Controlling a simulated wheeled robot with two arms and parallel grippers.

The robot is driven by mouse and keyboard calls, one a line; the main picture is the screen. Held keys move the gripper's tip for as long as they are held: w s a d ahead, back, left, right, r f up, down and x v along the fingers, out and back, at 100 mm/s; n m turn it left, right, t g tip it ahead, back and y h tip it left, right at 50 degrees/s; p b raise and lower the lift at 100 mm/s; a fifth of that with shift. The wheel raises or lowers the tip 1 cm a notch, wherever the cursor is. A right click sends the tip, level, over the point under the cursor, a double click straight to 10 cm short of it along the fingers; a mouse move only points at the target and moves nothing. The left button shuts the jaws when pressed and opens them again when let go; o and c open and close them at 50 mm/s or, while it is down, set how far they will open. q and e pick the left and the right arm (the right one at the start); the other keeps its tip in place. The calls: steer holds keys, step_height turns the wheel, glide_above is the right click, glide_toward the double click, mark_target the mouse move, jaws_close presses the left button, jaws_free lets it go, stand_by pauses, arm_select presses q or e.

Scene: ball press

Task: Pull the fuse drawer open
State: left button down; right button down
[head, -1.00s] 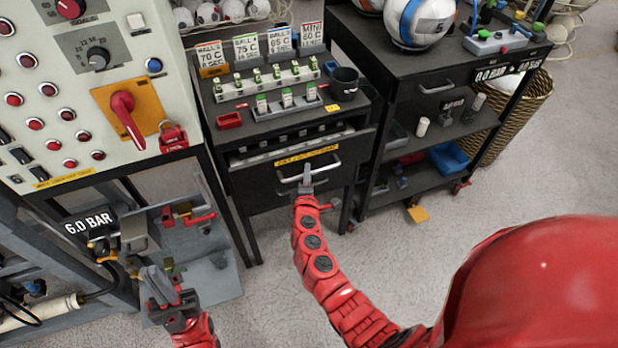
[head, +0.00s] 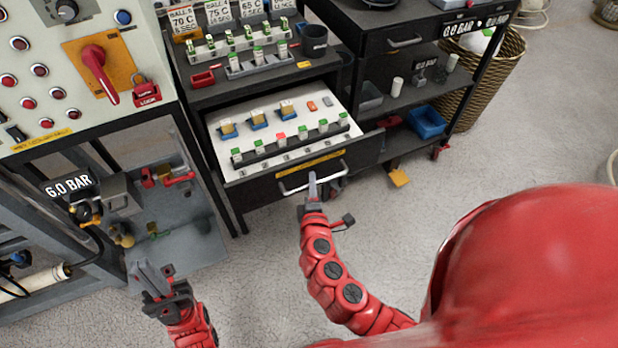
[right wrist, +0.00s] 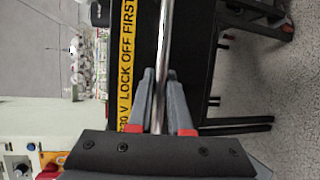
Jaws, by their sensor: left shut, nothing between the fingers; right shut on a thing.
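The fuse drawer (head: 352,131) stands pulled well out of the black cabinet. Its white inner panel shows a row of green-topped fuses, one red-topped one, and several yellow-and-blue parts. The silver bar handle (head: 325,172) is on its black front, under a yellow label; it also shows in the right wrist view (right wrist: 166,38). My right gripper (head: 312,187) is shut on the handle, with one finger on each side of the bar in the right wrist view (right wrist: 160,98). My left gripper (head: 152,277) is shut and empty, low at the left, apart from the drawer.
A control panel with a red rotary switch (head: 98,70) and red padlock (head: 145,90) stands at left. A black shelf cart (head: 395,45) and wicker basket (head: 497,75) stand at right.

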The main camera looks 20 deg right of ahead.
steer(key=shift+s, duration=0.5)
steer(key=c, duration=1.1)
jaws_free()
steer(key=shift+b+v, duration=0.7)
steer(key=shift+v, duration=7.95)
steer(key=shift+a+f, duration=0.1)
steer(key=shift+f, duration=0.05)
